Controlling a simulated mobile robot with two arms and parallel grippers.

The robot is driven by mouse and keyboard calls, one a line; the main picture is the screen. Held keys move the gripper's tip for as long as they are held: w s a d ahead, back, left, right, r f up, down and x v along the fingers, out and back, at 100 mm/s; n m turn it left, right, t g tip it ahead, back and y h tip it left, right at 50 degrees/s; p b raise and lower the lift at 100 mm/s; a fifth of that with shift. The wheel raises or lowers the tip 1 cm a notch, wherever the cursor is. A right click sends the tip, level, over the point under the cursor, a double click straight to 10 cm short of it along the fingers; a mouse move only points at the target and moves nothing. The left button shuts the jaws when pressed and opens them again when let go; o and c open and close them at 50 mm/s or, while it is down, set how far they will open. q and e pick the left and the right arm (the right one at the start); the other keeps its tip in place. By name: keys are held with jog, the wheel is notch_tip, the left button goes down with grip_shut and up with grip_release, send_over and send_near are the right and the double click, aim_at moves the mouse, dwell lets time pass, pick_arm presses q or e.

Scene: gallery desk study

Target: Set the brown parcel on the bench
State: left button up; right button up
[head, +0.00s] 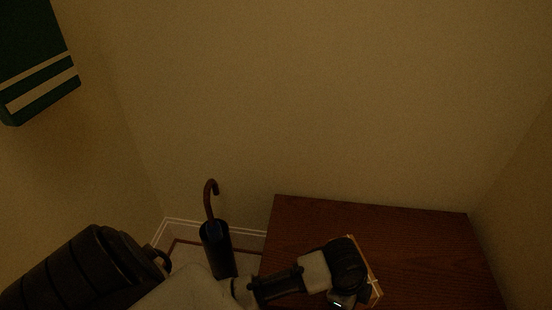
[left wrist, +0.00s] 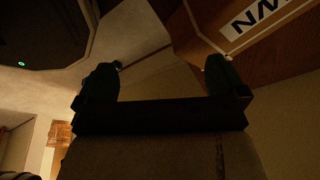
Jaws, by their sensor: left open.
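The dark reddish-brown wooden bench (head: 425,255) is at the lower right of the head view. My left arm reaches in from the left, and my left gripper (head: 345,295) is over the bench's near part. A tan, light-edged thing (head: 375,287), perhaps the brown parcel, shows just beyond the gripper, mostly hidden by it. In the left wrist view my left gripper (left wrist: 162,80) has its two dark fingers apart. My right gripper is not in view.
A green-and-cream object (head: 40,60) is at upper left. A white lettered label (left wrist: 262,20) shows on a brown surface. The bench's right side looks clear.

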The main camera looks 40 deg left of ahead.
pick_arm(q)
jog(key=s+a+n+t+y, duration=0.1)
jog(key=s+a+n+y, duration=0.1)
jog(key=s+a+n, duration=0.8)
jog(key=s+n, duration=0.4)
jog(key=shift+s+f+t, duration=0.3)
jog(key=shift+f+t, duration=0.05)
jog(key=shift+t, duration=0.05)
